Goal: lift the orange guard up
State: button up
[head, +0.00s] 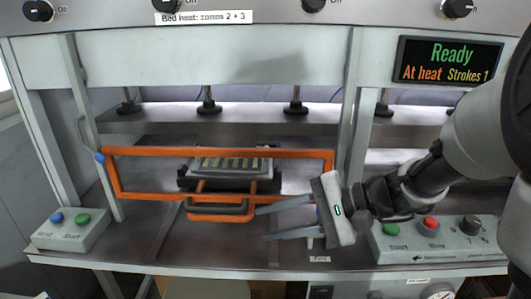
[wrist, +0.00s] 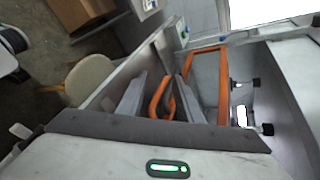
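The orange guard (head: 222,152) is a wide rectangular frame across the front of the press, in its low position. A handle (head: 220,218) with a dark grip bar and orange loop sticks out from its lower middle. The guard also shows in the wrist view (wrist: 209,49). My gripper (head: 262,224) is open, just right of the handle, with its fingers pointing left towards it. In the wrist view the orange handle loop (wrist: 160,98) appears between my two spread fingers (wrist: 161,76). I cannot tell whether the fingers touch it.
Behind the guard lies a dark tray (head: 230,165) with light strips. A button box (head: 70,229) stands at the left, and a control box (head: 438,240) sits under my arm at the right. A display (head: 448,62) reads "Ready, At heat, Strokes 1".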

aim_at(225, 210)
jog(key=w+f+m+t+y+b, duration=0.2)
jog(key=w+f+m+t, duration=0.15)
jog(key=w, duration=0.25)
jog(key=shift+n+g, duration=0.35)
jog(key=shift+g, duration=0.1)
jog(key=b+x, duration=0.3)
jog(key=x, duration=1.3)
jog(key=shift+w+a, duration=0.1)
jog(key=shift+a, duration=0.1)
grip_shut()
